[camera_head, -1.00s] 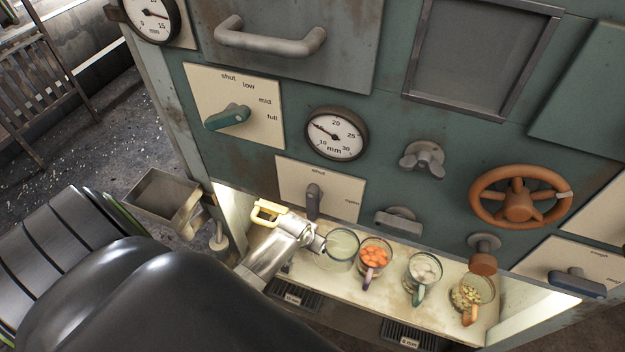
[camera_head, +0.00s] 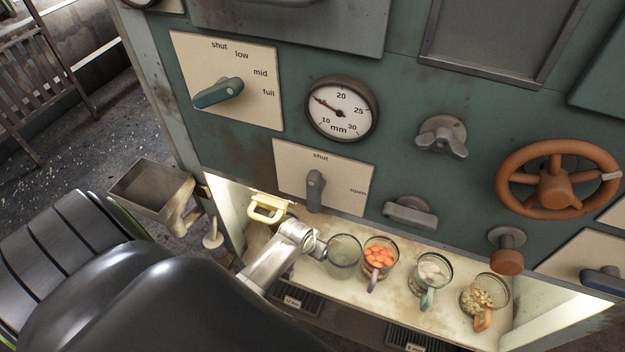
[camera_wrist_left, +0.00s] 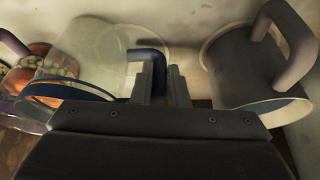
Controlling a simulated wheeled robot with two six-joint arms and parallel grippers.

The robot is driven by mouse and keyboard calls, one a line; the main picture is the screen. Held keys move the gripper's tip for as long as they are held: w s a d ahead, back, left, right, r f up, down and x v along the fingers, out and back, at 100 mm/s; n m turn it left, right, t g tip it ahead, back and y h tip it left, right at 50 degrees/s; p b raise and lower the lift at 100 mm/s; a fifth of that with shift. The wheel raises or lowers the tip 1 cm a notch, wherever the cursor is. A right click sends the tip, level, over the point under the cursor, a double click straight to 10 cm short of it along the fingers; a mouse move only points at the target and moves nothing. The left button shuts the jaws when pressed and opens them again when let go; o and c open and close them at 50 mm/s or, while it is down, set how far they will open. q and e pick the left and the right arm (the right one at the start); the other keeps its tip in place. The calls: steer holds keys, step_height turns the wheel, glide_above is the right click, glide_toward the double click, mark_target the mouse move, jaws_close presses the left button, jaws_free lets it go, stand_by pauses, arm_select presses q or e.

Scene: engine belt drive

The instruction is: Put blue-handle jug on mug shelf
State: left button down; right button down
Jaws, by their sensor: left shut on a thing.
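The jug (camera_head: 343,256) is clear glass and looks empty. It is at the mug shelf (camera_head: 400,312), the lit cream ledge low in the green panel, left of the filled mugs. I cannot tell whether its base touches the shelf. My left gripper (camera_head: 318,247) reaches in from the left and is shut on the jug's handle. In the left wrist view the blue handle (camera_wrist_left: 150,56) sits between the fingers (camera_wrist_left: 160,75), with the glass wall (camera_wrist_left: 85,50) left of it. My right gripper is not in view.
Mugs with orange pieces (camera_head: 379,258), white pieces (camera_head: 433,272) and pale pieces (camera_head: 485,295) stand close on the right. A yellow-handled vessel (camera_head: 267,209) is at the shelf's left end. A grey valve lever (camera_head: 315,190) hangs above. A metal bin (camera_head: 152,187) is outside left.

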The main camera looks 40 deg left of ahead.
arm_select(q)
steer(key=shift+s+d, duration=0.1)
steer(key=c, duration=1.4)
jaws_free()
steer(key=shift+f, duration=0.1)
steer(key=p+v, duration=0.1)
steer(key=v, duration=0.6)
steer(key=shift+r, duration=0.4)
steer(key=shift+s, duration=0.1)
